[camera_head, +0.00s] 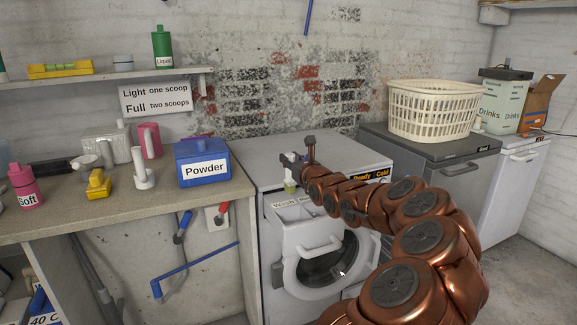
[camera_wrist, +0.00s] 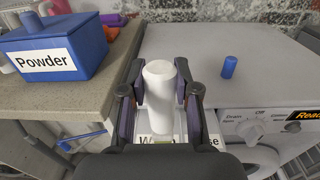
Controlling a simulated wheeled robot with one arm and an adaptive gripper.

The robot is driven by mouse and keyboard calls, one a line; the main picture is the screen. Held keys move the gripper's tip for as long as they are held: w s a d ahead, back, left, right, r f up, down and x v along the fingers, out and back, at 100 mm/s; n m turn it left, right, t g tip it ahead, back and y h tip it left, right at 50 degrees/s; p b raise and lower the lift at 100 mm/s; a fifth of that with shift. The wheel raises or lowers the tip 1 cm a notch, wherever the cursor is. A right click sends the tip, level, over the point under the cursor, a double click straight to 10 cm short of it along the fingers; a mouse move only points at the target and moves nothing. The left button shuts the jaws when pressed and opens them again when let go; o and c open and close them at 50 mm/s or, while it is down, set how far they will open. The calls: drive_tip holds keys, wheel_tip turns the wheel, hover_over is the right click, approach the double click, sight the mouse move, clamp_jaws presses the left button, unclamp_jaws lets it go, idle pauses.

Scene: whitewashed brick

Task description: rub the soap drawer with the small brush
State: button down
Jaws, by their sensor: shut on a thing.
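My gripper (camera_head: 291,166) is shut on the small brush, whose white handle (camera_wrist: 160,90) stands between the fingers in the wrist view. In the head view the brush's pale green lower part (camera_head: 290,186) hangs under the fingers, above the soap drawer (camera_head: 298,221). The drawer is pulled out from the front of the white washing machine, with its labelled compartments showing. In the wrist view the gripper and brush hide most of the drawer (camera_wrist: 181,126). I cannot tell whether the brush touches it.
A worktop (camera_head: 120,205) to the left carries a blue Powder box (camera_head: 203,165) and several containers. A small blue cylinder (camera_wrist: 230,67) stands on the washer top. A dark grey appliance (camera_head: 432,150) with a white basket (camera_head: 432,108) stands right. The washer top is mostly clear.

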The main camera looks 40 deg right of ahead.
drive_tip(key=shift+r+p, duration=0.5)
drive_tip(key=shift+r, duration=0.75)
drive_tip(key=shift+w, duration=0.1)
